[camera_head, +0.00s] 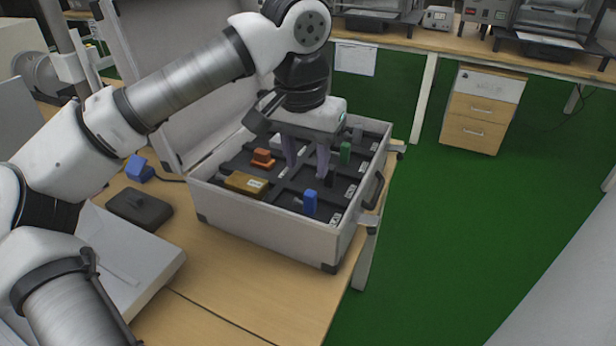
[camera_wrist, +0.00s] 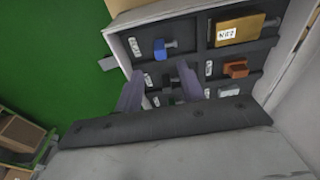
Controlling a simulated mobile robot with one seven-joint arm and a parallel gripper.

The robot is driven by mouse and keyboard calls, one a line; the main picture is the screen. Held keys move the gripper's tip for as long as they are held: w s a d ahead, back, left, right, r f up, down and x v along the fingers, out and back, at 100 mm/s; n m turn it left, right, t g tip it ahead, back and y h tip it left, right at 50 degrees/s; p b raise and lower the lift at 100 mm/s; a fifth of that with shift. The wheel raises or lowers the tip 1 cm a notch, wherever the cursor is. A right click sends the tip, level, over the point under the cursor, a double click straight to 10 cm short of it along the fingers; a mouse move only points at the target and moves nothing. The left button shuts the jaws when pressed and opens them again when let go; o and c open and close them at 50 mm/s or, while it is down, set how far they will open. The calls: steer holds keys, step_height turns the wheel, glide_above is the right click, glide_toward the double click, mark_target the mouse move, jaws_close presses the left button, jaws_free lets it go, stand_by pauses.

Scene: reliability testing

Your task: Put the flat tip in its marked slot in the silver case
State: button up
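The silver case (camera_head: 262,226) stands open on the wooden table, with a dark compartmented insert and white slot labels. My gripper (camera_head: 306,172) is over the middle of the case, pointing down. Its two purple fingers are apart, with nothing visible between them; they also show in the wrist view (camera_wrist: 158,72). A small black piece (camera_head: 329,180) stands by the right fingertip; whether they touch is unclear. I cannot tell which piece is the flat tip. A blue piece (camera_head: 310,202) stands in a front compartment and shows beyond the fingertips in the wrist view (camera_wrist: 160,49).
The case also holds a yellow labelled box (camera_head: 246,184), an orange-brown piece (camera_head: 262,158) and a green piece (camera_head: 345,152). The raised lid (camera_head: 160,70) stands behind left. A black device (camera_head: 139,208) and blue block (camera_head: 139,168) lie left of the case.

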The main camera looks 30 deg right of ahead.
steer(key=r, duration=0.5)
steer(key=shift+s+a, duration=0.15)
steer(key=shift+a, duration=0.15)
